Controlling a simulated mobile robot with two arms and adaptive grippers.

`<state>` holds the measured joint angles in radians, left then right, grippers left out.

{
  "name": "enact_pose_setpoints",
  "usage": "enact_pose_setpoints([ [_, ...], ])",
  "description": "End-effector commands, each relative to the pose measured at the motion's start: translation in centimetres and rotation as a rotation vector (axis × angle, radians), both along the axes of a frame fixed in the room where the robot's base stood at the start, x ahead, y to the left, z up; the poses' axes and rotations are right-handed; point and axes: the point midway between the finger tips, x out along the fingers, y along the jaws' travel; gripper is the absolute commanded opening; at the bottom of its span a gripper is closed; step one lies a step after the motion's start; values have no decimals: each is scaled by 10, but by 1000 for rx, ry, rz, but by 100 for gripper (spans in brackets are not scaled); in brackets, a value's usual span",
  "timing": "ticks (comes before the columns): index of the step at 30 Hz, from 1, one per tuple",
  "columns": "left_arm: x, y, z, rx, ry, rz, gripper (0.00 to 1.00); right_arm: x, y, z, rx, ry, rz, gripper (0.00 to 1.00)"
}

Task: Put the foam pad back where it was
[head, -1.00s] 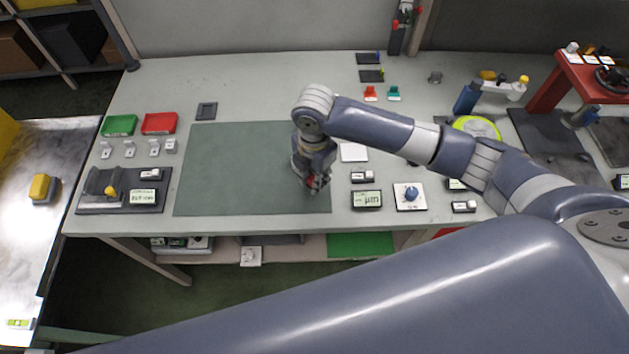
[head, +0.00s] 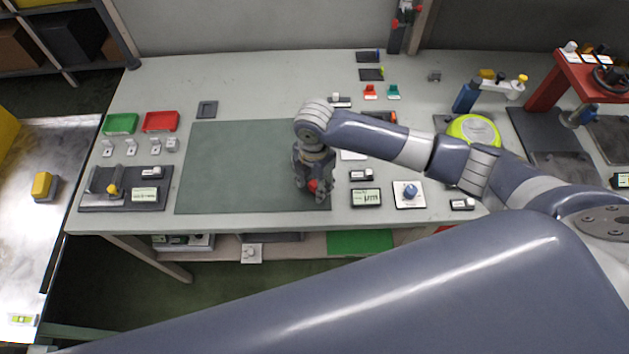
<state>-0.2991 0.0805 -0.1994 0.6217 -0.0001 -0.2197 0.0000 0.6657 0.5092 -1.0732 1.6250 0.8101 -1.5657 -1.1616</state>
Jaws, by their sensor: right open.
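My right gripper (head: 316,193) points down over the right part of the green-grey mat (head: 235,165), near its front right corner. It is open, with a small red spot between or beside its fingers; I cannot tell whether this is part of the gripper. I cannot tell for sure which thing is the foam pad. A small dark grey square (head: 207,110) with a lighter middle lies behind the mat's back left edge. A flat white square (head: 353,155), partly covered by my right arm, lies just right of the mat. My left gripper is not in view.
Green (head: 120,123) and red (head: 160,121) trays stand at the left, with a dark gauge stand (head: 125,190) in front. Displays and a blue-knobbed box (head: 409,194) lie right of the mat. A lime round thing (head: 473,130) stands behind my arm. The mat's left part is clear.

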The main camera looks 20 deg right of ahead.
Motion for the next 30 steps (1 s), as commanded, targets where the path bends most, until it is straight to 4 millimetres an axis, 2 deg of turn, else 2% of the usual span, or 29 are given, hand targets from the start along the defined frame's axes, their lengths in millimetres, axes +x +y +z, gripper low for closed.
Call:
enact_pose_setpoints([
  [5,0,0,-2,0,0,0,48,1,0,11,1,-3,0,41],
  [15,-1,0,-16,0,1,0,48,1,0,80,2,-5,1,41],
  [21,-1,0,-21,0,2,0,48,1,1,112,1,-3,1,41],
  [30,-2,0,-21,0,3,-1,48,0,0,123,0,1,0,41],
])
